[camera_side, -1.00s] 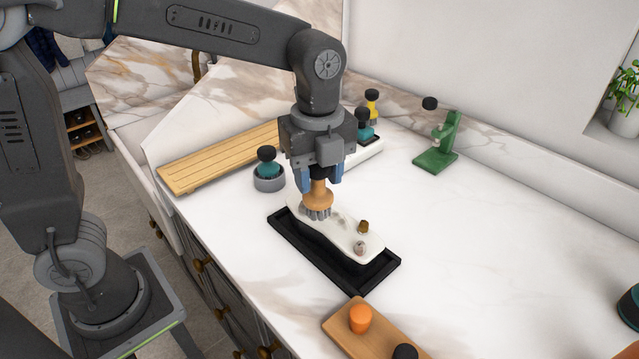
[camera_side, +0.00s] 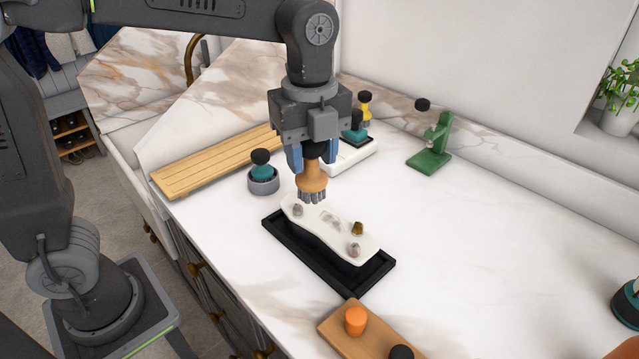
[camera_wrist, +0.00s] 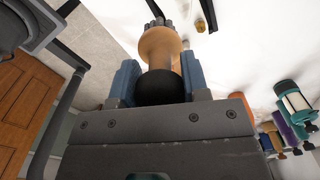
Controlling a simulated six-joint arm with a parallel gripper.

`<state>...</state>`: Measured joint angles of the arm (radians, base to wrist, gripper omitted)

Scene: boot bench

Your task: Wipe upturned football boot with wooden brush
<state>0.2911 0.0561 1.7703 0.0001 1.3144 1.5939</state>
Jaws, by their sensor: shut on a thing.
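My gripper (camera_side: 313,160) is shut on the wooden brush (camera_side: 311,180), which hangs upright with its grey bristles down. The bristles are just above the far left end of the boot, and a small gap seems to show. The brush also fills the middle of the wrist view (camera_wrist: 160,48), between my blue fingers (camera_wrist: 158,80). The upturned football boot (camera_side: 341,240) lies white sole up in a black tray (camera_side: 285,243). Several studs stand on the sole; one (camera_side: 358,228) is brown, others grey. A greyish smudge (camera_side: 331,222) shows mid-sole.
A teal brush in a grey pot (camera_side: 263,180) stands left of my gripper. Behind are a slatted wooden board (camera_side: 215,162), a white stand (camera_side: 352,156) and a green stand (camera_side: 430,158). A wooden board (camera_side: 375,338) with orange and black knobs lies in front.

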